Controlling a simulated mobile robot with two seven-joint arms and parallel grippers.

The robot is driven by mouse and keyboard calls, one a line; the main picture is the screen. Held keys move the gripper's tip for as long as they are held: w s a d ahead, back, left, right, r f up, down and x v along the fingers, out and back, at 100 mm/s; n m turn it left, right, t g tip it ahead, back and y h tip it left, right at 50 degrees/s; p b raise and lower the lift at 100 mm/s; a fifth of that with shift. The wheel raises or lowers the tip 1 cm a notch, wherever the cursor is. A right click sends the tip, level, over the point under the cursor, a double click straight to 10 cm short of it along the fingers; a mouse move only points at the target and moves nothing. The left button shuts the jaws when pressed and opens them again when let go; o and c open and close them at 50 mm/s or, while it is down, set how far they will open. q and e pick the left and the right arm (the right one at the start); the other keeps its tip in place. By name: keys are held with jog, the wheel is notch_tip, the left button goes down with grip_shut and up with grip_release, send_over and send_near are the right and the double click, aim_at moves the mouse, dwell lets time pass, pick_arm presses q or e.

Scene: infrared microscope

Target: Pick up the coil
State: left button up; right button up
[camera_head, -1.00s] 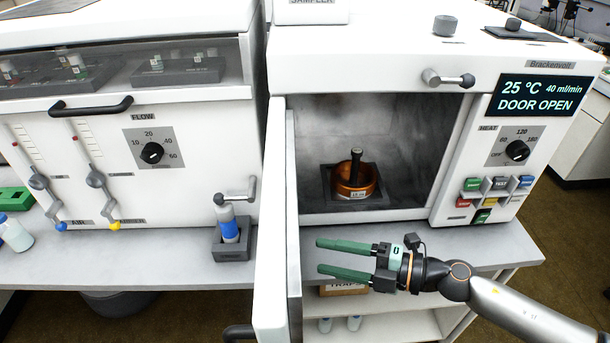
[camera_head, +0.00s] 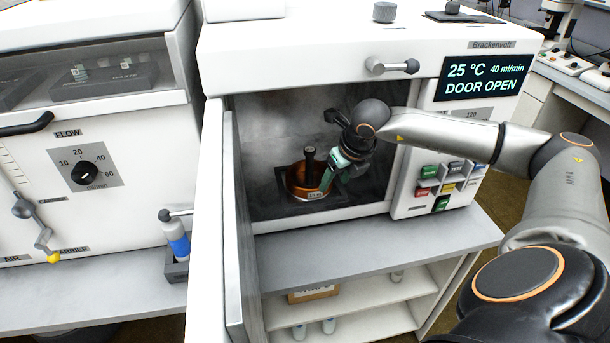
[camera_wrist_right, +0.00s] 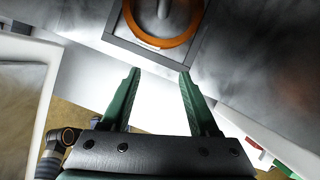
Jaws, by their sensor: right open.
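In the right wrist view the coil (camera_wrist_right: 160,41) shows at the top, beyond the fingertips. My right gripper (camera_head: 330,178) is inside the chamber at the coil's right side, pointing down and left. In the right wrist view its green fingers (camera_wrist_right: 160,72) are apart with nothing between them. Whether a finger touches the coil is unclear in the head view. My left gripper is out of view.
The oven's open door (camera_head: 212,240) stands along the chamber's left side. The button panel (camera_head: 447,180) is right of the opening, close to my arm. A blue-labelled bottle (camera_head: 176,240) stands left of the door. A shelf (camera_head: 350,309) lies below the bench.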

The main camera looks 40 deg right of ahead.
aim_at(312, 168)
jog(key=w, duration=0.2)
jog(key=w+d+p, duration=0.1)
jog(key=w, duration=0.5)
jog(key=shift+w+d+p, duration=0.25)
jog(key=shift+p, duration=0.1)
jog(key=x, duration=0.5)
grip_shut()
jog(key=shift+w, duration=0.1)
